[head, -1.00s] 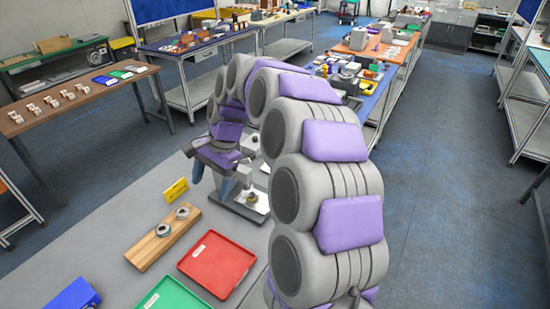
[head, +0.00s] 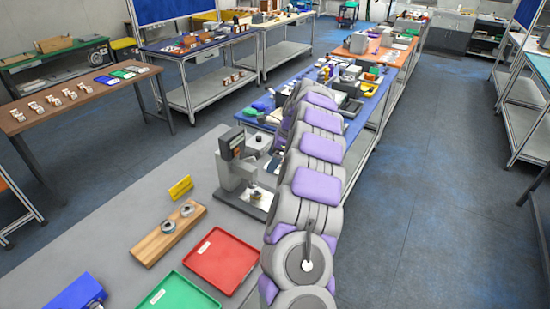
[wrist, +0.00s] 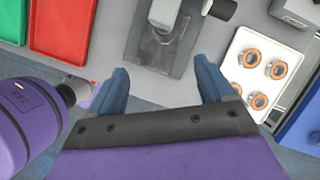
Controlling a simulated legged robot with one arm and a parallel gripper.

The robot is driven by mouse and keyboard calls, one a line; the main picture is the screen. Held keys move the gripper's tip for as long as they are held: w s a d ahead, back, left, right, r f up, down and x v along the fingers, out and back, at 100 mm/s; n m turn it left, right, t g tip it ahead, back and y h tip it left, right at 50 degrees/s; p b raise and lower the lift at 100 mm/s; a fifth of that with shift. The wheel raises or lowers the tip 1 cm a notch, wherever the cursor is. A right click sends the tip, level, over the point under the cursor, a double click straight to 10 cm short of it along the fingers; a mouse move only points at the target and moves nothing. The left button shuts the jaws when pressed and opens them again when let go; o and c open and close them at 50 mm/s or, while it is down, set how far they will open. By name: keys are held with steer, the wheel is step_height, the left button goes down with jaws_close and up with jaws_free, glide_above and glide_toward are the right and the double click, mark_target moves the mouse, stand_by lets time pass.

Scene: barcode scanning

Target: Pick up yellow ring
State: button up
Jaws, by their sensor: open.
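My gripper (wrist: 163,84) is open and empty in the wrist view, with its two blue-grey fingers wide apart. In the head view it is hidden by my arm. A white tray (wrist: 244,52) with several orange rings (wrist: 277,69) lies to the right of my gripper. I cannot clearly make out a yellow ring. That stand's base (wrist: 160,56) lies beyond the fingertips in the wrist view.
A wooden block (head: 160,240) holds two grey rings (head: 187,211). A yellow sign (head: 180,187), red tray (head: 221,262), green tray (head: 178,294) and blue box (head: 76,294) are on the grey table. A blue-topped bench (head: 363,107) with clutter stands beyond.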

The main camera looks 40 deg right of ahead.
step_height(320, 180, down, 4)
steer(key=d, duration=0.2)
steer(key=b, duration=0.2)
glide_toward(258, 192)
steer(key=shift+w+a+f, duration=0.1)
steer(key=shift+a+f, duration=0.4)
steer(key=shift+a, duration=0.3)
steer(key=f, duration=0.2)
steer(key=w+f, duration=0.1)
steer(key=f, duration=0.1)
steer(key=f+b, duration=0.1)
steer(key=f, duration=0.1)
steer(key=shift+w+d, duration=0.3)
steer(key=shift+w, duration=0.05)
steer(key=shift+a+f, duration=0.15)
steer(key=shift+f, duration=0.1)
steer(key=shift+w+a, duration=0.1)
steer(key=shift+a, duration=0.7)
steer(key=shift+d+f, duration=0.1)
steer(key=shift+d, duration=0.2)
steer(key=c, duration=1.3)
